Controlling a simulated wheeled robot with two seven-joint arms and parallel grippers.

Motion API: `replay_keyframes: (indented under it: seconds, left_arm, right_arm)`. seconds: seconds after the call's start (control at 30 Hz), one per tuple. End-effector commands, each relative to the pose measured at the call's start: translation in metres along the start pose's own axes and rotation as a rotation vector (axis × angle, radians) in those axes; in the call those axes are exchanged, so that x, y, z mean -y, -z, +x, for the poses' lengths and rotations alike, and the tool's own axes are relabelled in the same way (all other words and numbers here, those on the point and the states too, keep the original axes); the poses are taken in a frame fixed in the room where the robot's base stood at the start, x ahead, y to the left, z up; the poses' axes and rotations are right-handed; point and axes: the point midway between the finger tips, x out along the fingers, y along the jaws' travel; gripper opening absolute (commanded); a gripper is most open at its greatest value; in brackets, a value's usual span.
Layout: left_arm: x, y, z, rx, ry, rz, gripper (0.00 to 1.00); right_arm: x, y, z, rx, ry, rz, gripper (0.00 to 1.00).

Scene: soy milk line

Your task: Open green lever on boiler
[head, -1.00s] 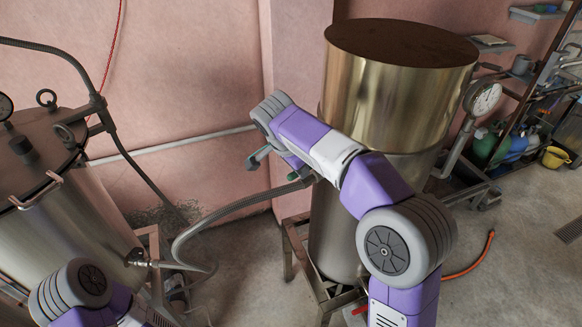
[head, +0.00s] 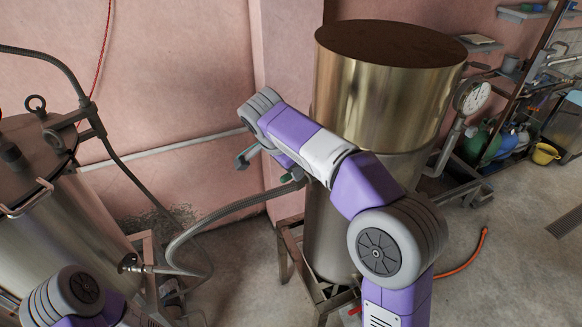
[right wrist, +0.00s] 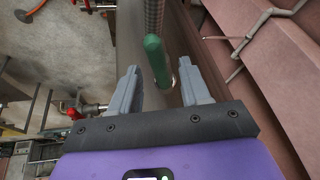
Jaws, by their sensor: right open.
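The boiler (head: 385,90) is a tall shiny metal cylinder right of centre in the head view. The green lever (right wrist: 157,58) shows in the right wrist view, ahead of my right gripper (right wrist: 157,80) and between the lines of its two fingers. A small green part beside the hose end (head: 287,177) in the head view appears to be the same lever. My right gripper is open, its grey fingers apart with nothing held. In the head view my right arm hides part of the boiler's side and most of the hand. My left gripper is out of view.
A ribbed metal hose (head: 225,208) runs from the boiler to a lidded metal tank (head: 60,225) on the left. A pressure gauge (head: 473,97) is at the boiler's right. A metal stand (head: 290,245) is underneath. The pink wall (head: 190,90) is close behind.

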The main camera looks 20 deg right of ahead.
Motion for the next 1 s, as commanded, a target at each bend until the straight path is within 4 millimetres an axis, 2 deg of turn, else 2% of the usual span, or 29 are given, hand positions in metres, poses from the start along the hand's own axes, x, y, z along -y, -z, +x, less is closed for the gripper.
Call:
replay_keyframes:
  seconds: [0.2, 0.4, 1.0]
  left_arm:
    - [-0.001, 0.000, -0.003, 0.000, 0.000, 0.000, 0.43]
    - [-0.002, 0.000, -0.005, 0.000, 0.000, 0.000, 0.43]
    - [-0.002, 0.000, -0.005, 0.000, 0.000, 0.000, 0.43]
  right_arm:
    - [0.001, 0.000, -0.040, 0.001, 0.006, 0.001, 0.46]
    - [0.001, 0.000, -0.060, 0.000, 0.003, 0.001, 0.46]
    - [0.000, 0.000, -0.062, 0.000, 0.003, 0.001, 0.46]
